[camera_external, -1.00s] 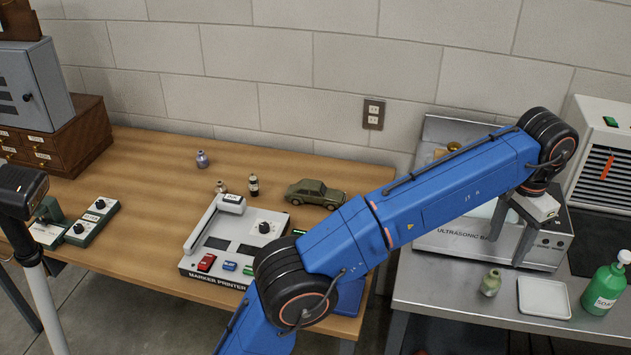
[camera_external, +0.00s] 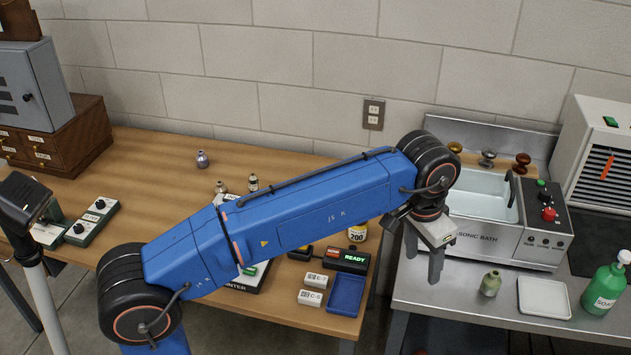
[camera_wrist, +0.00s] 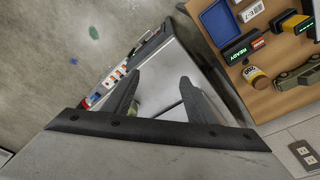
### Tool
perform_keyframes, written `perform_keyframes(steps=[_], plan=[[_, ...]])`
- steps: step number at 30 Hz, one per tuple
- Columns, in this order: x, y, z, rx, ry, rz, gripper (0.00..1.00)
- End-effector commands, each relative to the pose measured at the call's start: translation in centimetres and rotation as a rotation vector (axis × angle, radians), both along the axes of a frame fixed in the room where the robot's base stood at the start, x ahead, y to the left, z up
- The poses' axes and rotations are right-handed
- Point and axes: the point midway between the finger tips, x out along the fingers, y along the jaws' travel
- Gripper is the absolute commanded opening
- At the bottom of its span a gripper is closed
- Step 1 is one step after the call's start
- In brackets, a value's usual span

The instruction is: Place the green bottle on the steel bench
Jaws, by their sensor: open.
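A small pale green bottle (camera_external: 490,284) stands upright on the steel bench (camera_external: 450,289), left of a white tray. A larger green bottle labelled SOAP (camera_external: 605,288) stands on the same bench at the right edge. The pictures do not settle which one the task names. My gripper (camera_external: 424,266) is open and points down near the bench's left end, left of the small green bottle and apart from it.
The ultrasonic bath (camera_external: 515,239) stands behind the small bottle, and the white tray (camera_external: 544,298) lies beside it. The wooden table (camera_external: 150,170) carries a blue tray (camera_external: 346,293), small boxes, a yellow-labelled bottle (camera_external: 357,232) and a purple bottle (camera_external: 202,159). A gap separates table and bench.

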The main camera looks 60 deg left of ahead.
Motion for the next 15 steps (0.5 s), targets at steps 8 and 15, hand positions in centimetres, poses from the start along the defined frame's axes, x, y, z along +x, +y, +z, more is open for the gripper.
perform_keyframes(steps=[8, 15], plan=[[-8.6, 2.7, -4.7, -0.004, -0.069, 0.022, 0.52], [-15.9, 4.4, -10.4, -0.006, -0.129, 0.038, 0.52]])
